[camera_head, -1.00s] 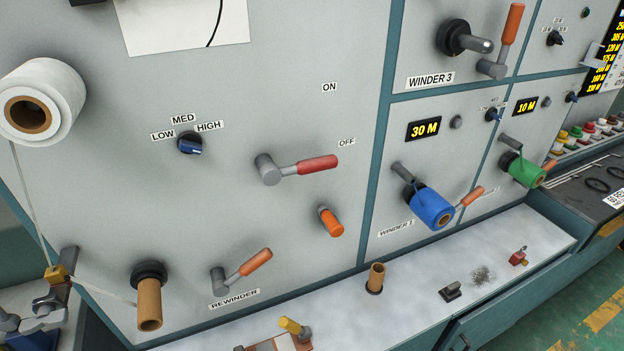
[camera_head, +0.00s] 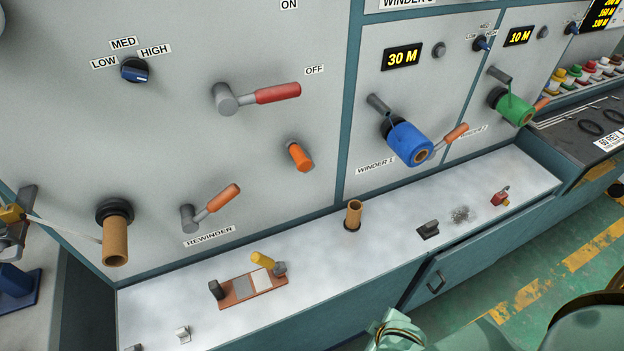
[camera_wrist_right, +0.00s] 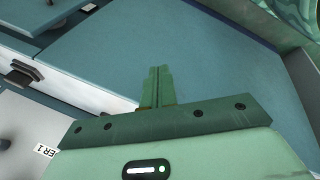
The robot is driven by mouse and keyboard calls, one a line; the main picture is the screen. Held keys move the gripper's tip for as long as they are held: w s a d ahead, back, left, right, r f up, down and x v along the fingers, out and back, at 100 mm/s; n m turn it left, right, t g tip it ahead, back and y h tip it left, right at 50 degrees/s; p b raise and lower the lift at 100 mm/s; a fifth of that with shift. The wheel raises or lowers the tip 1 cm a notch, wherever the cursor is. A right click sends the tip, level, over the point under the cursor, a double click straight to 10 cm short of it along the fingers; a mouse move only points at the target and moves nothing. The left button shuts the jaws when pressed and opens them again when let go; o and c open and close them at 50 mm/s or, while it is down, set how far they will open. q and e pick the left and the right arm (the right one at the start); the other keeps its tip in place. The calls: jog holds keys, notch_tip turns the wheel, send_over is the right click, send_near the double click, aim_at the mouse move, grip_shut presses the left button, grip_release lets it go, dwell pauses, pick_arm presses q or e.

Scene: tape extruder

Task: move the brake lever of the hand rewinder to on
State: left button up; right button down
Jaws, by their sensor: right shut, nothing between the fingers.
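A grey lever with an orange grip (camera_head: 211,209) sits on the panel just above the REWINDER label (camera_head: 209,236), its grip pointing up and right. A larger lever with a red grip (camera_head: 257,97) is above it, pointing right toward the OFF label (camera_head: 314,70); the ON label (camera_head: 289,5) is at the top edge. In the right wrist view my right gripper (camera_wrist_right: 157,75) is shut and empty, in front of a teal surface. Green parts of my right arm show at the lower right of the head view, away from these levers. My left gripper is not in view.
A brown cardboard core (camera_head: 116,238) and an orange knob (camera_head: 299,156) stick out of the panel. The white ledge (camera_head: 330,263) holds a small board with a yellow handle (camera_head: 263,260), an upright core (camera_head: 353,215) and a dark clip (camera_head: 428,230). Blue (camera_head: 409,143) and green rolls (camera_head: 513,107) protrude at right.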

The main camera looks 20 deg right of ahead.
aim_at(259, 97)
jog(key=w+d+r+n+t+h, duration=0.1)
jog(key=w+r+n+t, duration=0.25)
jog(key=r, duration=0.45)
jog(key=w+r+n+t+h+b, duration=0.1)
jog(key=w+r+n+t, duration=0.15)
jog(key=w+r, duration=0.45)
jog(key=w+d+r+n+t+h, duration=0.1)
jog(key=w+r+n+t+h, duration=0.15)
jog(key=r, duration=0.75)
jog(key=w+a+r+n+t+y, duration=0.35)
jog(key=a+r+n, duration=0.25)
jog(key=n, duration=0.4)
jog(key=w+a+r+n+t+y, duration=0.3)
jog(key=w+a+r+n+t, duration=0.25)
jog(key=n, duration=0.45)
jog(key=w+r+p, duration=0.3)
jog(key=w+r, duration=0.4)
jog(key=shift+w+a+r+g+y+p, duration=0.15)
jog(key=shift+w+r+g+y+p, duration=0.15)
jog(key=shift+g+p, duration=0.15)
jog(key=shift+n, duration=0.25)
